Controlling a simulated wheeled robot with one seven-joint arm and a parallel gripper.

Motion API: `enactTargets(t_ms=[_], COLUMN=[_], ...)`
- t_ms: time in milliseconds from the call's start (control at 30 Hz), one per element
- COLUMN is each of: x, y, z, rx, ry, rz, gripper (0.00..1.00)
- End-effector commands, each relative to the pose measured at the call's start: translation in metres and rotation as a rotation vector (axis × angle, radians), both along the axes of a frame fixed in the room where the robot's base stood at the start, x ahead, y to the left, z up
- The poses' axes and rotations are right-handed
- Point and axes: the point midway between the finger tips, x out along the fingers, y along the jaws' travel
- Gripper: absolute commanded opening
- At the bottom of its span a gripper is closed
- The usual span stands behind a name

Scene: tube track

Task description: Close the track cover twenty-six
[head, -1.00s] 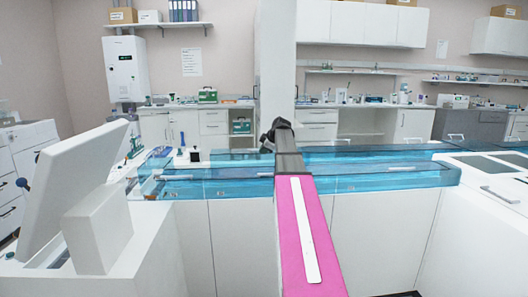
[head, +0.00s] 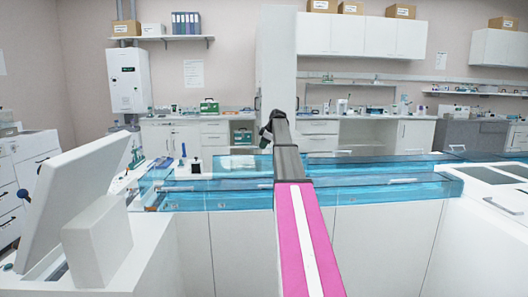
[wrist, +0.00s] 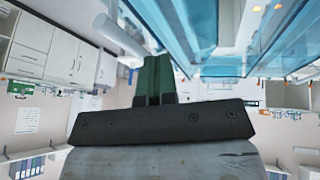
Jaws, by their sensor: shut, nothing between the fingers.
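Clear blue track covers (head: 340,197) lie along the low white bench across the middle of the head view. Bar handles show on them, one at the left end (head: 176,188). I cannot read any number, so I cannot tell which is twenty-six or whether it stands open. My gripper (head: 265,135) is small and dark at the far end of my arm, above the far side of the covers. In the wrist view its green fingers (wrist: 153,70) are together and empty. Blue cover panels (wrist: 190,30) show close beyond them, tilted in that view. I see no contact.
A white machine with a tilted panel (head: 75,190) stands at the near left. White housing with dark panels (head: 490,173) is at the right. A white column (head: 275,60) rises behind my gripper. Cabinets and worktops (head: 395,135) line the back wall.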

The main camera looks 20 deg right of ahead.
Motion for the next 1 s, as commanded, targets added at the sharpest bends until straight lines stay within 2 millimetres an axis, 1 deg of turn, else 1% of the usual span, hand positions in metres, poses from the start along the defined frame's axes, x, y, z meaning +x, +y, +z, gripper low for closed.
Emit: enactTargets(t_ms=[33, 200, 433, 500, 633, 767, 1000], x=[0.017, 0.047, 0.082, 0.094, 0.112, 0.126, 0.16], y=[-0.005, -0.014, -0.023, -0.027, -0.032, -0.036, -0.046], z=[0.003, 0.003, -0.003, -0.005, -0.011, -0.019, -0.04], rx=[0.0, 0.0, 0.0, 0.014, 0.039, 0.038, 0.037], ry=[0.0, 0.0, 0.0, 0.047, 0.131, 0.13, 0.129], rz=[0.0, 0.0, 0.0, 0.001, 0.002, 0.001, 0.001], gripper=[0.0, 0.0, 0.0, 0.0, 0.0, 0.0, 0.0])
